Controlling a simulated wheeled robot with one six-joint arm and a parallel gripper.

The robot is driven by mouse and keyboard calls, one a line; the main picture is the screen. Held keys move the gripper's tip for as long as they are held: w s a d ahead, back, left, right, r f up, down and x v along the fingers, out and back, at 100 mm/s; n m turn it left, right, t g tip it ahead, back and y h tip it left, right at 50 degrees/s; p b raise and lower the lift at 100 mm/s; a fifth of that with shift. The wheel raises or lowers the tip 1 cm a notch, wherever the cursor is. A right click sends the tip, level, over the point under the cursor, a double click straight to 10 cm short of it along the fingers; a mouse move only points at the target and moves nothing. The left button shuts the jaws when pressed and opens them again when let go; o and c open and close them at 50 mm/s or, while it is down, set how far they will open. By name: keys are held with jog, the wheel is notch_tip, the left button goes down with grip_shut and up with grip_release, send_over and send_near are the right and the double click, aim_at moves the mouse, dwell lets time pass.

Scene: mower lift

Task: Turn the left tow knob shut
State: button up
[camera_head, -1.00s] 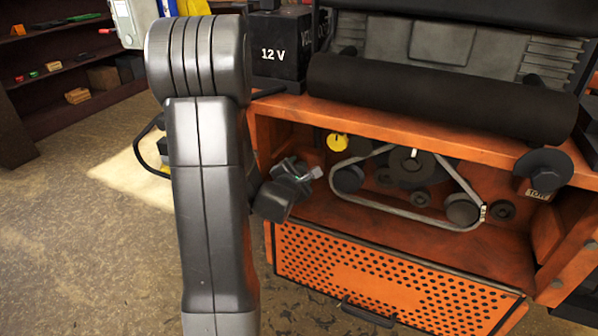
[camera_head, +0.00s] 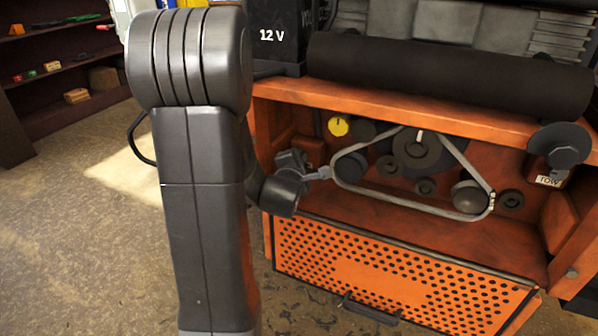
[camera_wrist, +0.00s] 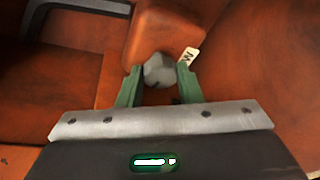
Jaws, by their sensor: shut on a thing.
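The left tow knob (camera_wrist: 159,70) is a grey faceted knob on an orange block (camera_wrist: 162,30) in the wrist view. A white label, partly cut off by a finger, sits at its right. My gripper (camera_wrist: 157,75) has its green fingers on both sides of the knob and is shut on it. In the head view my gripper (camera_head: 318,173) is at the left inside of the orange bay, and the knob is hard to make out there.
A belt (camera_head: 410,208) on pulleys and a yellow knob (camera_head: 339,126) are close to my gripper. A perforated orange panel (camera_head: 390,285) lies below. A black roller (camera_head: 450,75) is above.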

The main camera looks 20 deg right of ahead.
jog(key=m+t+b, duration=0.1)
jog(key=m+b, duration=0.1)
jog(key=b, duration=0.2)
jog(key=f+m+t+b, duration=0.1)
jog(key=m+b, duration=0.1)
jog(key=b, duration=0.3)
jog(key=shift+s+f+m, duration=0.1)
jog(key=shift+f+m, duration=0.05)
jog(key=shift+m, duration=0.15)
jog(key=m+b, duration=0.2)
jog(key=b, duration=0.1)
jog(key=shift+t+b, duration=0.3)
jog(key=shift+b, duration=0.05)
jog(key=m+b, duration=0.2)
jog(key=shift+t+h+b, duration=0.3)
jog(key=shift+r, duration=0.2)
jog(key=o, duration=1)
jog(key=shift+r, duration=0.1)
